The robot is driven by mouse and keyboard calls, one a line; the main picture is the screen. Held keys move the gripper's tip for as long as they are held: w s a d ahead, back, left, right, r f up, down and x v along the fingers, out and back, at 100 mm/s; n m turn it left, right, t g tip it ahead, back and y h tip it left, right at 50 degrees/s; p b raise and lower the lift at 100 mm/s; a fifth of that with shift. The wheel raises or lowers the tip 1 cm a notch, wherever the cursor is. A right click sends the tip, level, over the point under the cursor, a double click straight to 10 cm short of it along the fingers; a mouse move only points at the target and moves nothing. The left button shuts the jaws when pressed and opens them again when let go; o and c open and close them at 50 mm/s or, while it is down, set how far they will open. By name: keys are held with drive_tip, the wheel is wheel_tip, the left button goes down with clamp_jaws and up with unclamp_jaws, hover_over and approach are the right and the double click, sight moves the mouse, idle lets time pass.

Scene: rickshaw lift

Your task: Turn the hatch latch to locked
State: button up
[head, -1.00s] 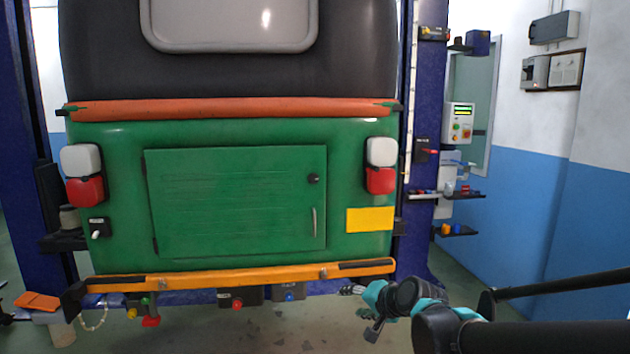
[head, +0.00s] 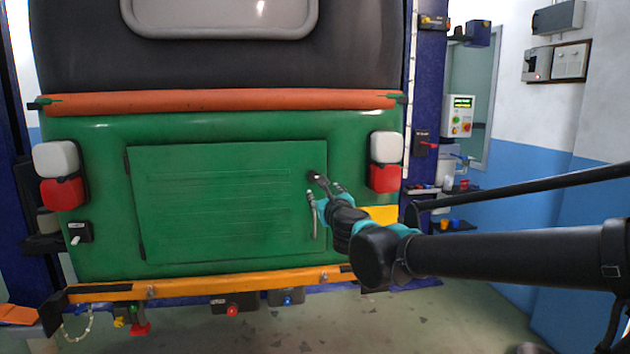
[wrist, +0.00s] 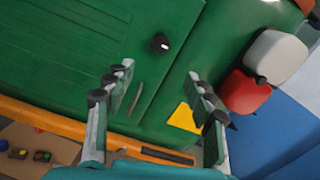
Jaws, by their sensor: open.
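The hatch (head: 230,200) is a green panel, shut in the rear of the green rickshaw. Its latch is a small round black knob with a light mark near the hatch's upper right corner; it shows clearly in the wrist view (wrist: 160,43). My gripper (head: 322,187) is at the hatch's right side in the head view and partly covers the latch area. In the wrist view, my gripper (wrist: 158,95) has its fingers spread wide with nothing between them, and the latch lies beyond the fingertips. Contact is not visible.
Red and white tail lamps (head: 384,165) sit right of the hatch, above a yellow plate (head: 384,214). An orange bumper (head: 200,286) runs below the hatch. A blue lift post (head: 428,80) with boxes and shelves stands at the right.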

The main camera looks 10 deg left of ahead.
sight(314, 178)
drive_tip(key=x, duration=1.5)
drive_tip(key=shift+s, duration=0.1)
drive_tip(key=shift+c, duration=0.5)
drive_tip(key=c, duration=1)
drive_tip(key=shift+c, duration=0.2)
